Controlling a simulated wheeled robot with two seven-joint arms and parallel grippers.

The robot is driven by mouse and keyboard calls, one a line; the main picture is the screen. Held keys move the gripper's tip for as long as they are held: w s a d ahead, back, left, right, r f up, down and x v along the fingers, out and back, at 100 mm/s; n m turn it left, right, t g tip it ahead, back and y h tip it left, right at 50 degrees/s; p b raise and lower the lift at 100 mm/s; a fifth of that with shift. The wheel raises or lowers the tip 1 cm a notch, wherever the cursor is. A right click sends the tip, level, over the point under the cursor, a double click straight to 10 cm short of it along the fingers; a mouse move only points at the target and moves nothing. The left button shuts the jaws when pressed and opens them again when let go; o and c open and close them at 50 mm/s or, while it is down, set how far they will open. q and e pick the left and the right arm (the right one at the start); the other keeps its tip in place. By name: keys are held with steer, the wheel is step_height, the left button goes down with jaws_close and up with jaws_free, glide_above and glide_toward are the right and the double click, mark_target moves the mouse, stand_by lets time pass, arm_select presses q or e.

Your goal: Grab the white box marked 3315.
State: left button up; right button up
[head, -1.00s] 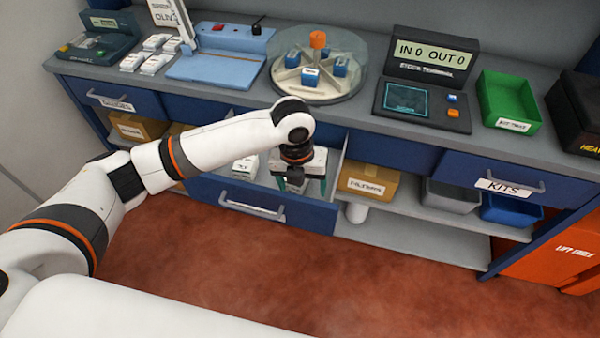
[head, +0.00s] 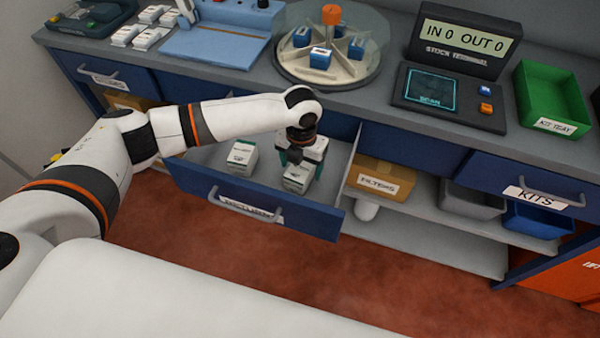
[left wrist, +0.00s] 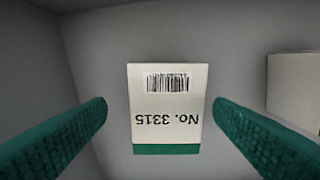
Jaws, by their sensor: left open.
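The white box marked 3315 (left wrist: 167,105) shows in the left wrist view, with a barcode, an upside-down "No. 3315" and a green band along one edge. In the head view it is the box (head: 297,179) in the open drawer, partly under my gripper. My left gripper (head: 304,160) is over the drawer. Its green fingers (left wrist: 158,125) are open on both sides of the box, with a gap on each side. A second white box (head: 242,156) stands to the left in the same drawer, and part of a box (left wrist: 294,88) shows at the wrist view's right edge.
The open blue drawer (head: 232,192) has walls around the boxes. Above it, the counter carries a round dispenser (head: 330,75), a stock terminal (head: 455,95) and a green kit tray (head: 552,98). A cardboard filters box (head: 380,180) sits on the shelf to the right.

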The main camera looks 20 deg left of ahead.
mark_target(300, 168)
arm_select(q)
steer(key=f, duration=0.4)
steer(key=shift+w+a+f, duration=0.15)
steer(key=shift+a+f, duration=0.1)
steer(key=shift+f, duration=0.15)
steer(key=c, duration=1.2)
steer(key=shift+r, duration=0.1)
